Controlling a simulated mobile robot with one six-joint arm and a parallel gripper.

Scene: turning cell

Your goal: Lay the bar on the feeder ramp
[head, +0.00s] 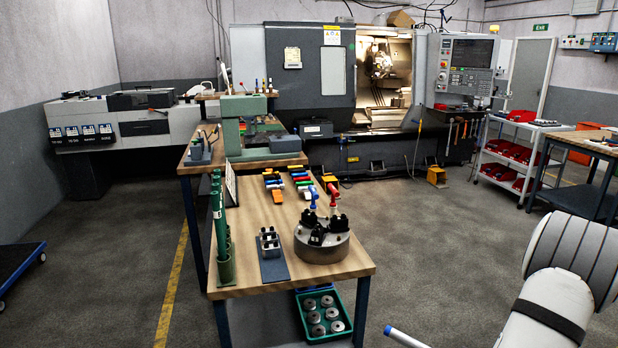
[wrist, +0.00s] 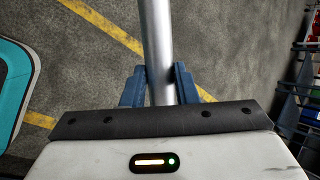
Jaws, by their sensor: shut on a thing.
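The bar (wrist: 156,35) is a smooth silver-grey round rod. In the wrist view it runs from the top edge down between the blue fingers of my gripper (wrist: 160,78), which is shut on it. Its far end is out of that view. In the head view a pale rod with a blue end (head: 405,338) shows at the bottom edge; I cannot tell for sure that it is the same bar. My gripper is outside the head view. A long, low white-and-grey machine (head: 185,122), seemingly the bar feeder, stands at the back left. Its ramp is not clear.
A wooden bench (head: 260,292) with a chuck (head: 321,242) and tools stands ahead, a green crate (head: 322,315) below it. The lathe (head: 310,75) is behind. A blue trolley (head: 20,268) is at left, a red-bin cart (head: 513,155) at right. The floor right of the bench is open.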

